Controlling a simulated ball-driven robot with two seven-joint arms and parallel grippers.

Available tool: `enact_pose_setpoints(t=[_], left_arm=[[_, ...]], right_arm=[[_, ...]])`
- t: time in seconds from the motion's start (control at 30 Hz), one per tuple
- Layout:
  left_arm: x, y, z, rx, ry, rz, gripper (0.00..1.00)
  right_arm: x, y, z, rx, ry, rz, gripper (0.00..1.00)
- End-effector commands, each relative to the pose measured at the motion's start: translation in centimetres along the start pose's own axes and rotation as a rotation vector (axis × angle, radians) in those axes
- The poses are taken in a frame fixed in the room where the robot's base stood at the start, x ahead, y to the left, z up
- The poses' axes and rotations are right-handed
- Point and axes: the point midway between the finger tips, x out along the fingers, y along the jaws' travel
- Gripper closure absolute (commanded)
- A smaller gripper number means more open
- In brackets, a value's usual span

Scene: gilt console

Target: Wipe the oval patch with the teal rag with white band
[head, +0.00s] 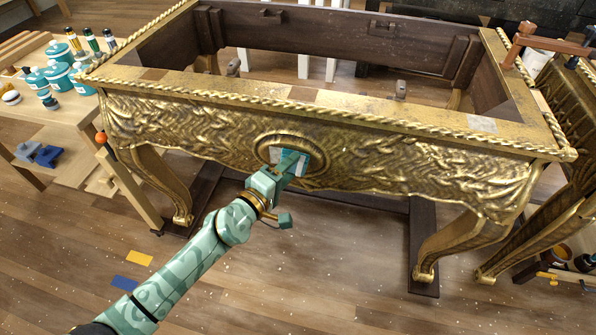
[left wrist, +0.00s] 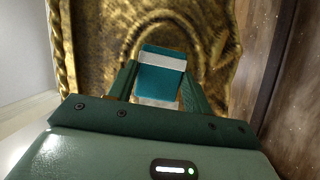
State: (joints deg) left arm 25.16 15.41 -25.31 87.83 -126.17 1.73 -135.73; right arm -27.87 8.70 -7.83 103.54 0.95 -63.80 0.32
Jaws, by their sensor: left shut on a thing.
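The oval patch (head: 318,150) is a raised gold oval with a rim at the middle of the console's carved front. It also shows in the left wrist view (left wrist: 208,58), partly hidden by the rag and fingers. The teal rag with white band (left wrist: 162,80) is a small folded pad between my left fingers. My left gripper (head: 288,162) is shut on the rag and holds it in front of the oval, at or very near its surface. I cannot tell whether it touches. My right gripper is not in view.
The gilt console (head: 210,125) has a rope-edged open top and curved legs. A wooden bench (head: 60,120) with teal jars (head: 58,75) stands at the left. Another gilt piece (head: 560,120) stands close at the right. The floor in front is mostly clear.

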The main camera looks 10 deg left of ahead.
Motion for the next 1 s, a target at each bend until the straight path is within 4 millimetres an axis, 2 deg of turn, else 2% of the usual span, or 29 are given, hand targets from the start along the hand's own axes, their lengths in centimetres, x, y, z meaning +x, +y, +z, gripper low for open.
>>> enact_pose_setpoints(t=[0.33, 0.7, 1.0], left_arm=[[-0.8, -0.4, -1.8, 0.002, 0.001, 0.000, 0.68], [-2.0, -0.9, -4.9, 0.001, 0.000, -0.001, 0.68], [-2.1, -0.7, -5.2, 0.000, 0.001, 0.001, 0.68]], right_arm=[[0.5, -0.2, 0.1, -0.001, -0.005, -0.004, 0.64], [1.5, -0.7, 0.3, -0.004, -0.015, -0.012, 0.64], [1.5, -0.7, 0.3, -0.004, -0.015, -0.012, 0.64]])
